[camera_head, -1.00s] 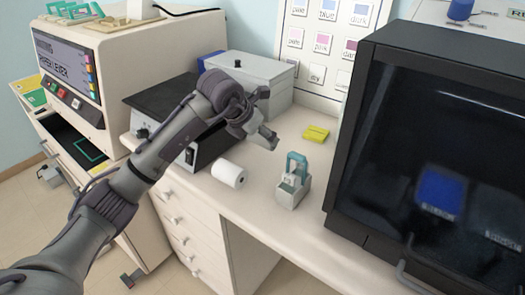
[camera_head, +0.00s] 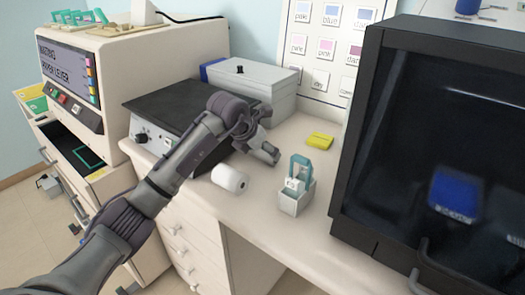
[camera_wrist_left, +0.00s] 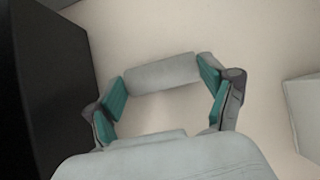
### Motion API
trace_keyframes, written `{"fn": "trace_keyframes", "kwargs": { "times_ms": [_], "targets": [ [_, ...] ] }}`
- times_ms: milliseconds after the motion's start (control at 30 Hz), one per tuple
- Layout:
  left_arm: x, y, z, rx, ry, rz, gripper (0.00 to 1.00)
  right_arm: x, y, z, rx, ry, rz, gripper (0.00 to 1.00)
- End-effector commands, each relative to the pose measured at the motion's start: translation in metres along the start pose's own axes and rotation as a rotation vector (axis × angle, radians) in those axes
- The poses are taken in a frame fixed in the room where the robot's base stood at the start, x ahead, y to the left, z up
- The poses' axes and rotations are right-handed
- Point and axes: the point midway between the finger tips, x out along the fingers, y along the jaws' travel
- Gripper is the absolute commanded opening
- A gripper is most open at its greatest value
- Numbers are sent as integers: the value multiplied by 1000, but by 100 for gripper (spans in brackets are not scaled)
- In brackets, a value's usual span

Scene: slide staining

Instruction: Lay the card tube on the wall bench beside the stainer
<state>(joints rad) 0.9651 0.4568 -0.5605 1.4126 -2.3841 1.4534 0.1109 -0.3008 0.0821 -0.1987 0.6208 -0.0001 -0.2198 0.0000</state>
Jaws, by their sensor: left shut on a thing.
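My left gripper (camera_head: 262,146) is above the pale wall bench (camera_head: 262,205), beside the black-topped device. In the left wrist view its teal-padded fingers (camera_wrist_left: 161,76) are shut on a pale grey cylinder, which looks like the card tube (camera_wrist_left: 160,72). The tube lies crosswise between the fingertips, with pale surface below it; I cannot tell whether it touches. In the head view the tube is mostly hidden by the gripper. A cream machine with a display and coloured buttons (camera_head: 68,68), perhaps the stainer, stands at the left. My right gripper is not in view.
A white roll (camera_head: 229,179) lies near the bench's front edge. A small grey holder with a teal handle (camera_head: 296,190) and a yellow block (camera_head: 320,141) are to the right. A grey box (camera_head: 265,85) stands behind; a large black cabinet (camera_head: 425,140) fills the right.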

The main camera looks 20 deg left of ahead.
Motion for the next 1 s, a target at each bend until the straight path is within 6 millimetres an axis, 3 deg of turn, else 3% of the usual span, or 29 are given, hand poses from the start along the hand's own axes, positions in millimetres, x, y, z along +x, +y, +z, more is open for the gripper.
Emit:
{"fn": "trace_keyframes", "kwargs": {
  "times_ms": [33,67,133,567,667,1000],
  "targets": [
    [2,0,-2,0,0,0,62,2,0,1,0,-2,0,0],
    [1,0,-1,0,0,0,87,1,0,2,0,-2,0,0],
    [1,0,-1,0,0,0,99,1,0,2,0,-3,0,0],
    [-4,0,1,0,-1,1,100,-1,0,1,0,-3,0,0],
    [-17,1,2,1,-4,2,100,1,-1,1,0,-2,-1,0],
    [-88,1,1,2,-4,3,100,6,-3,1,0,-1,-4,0]
  ]
}}
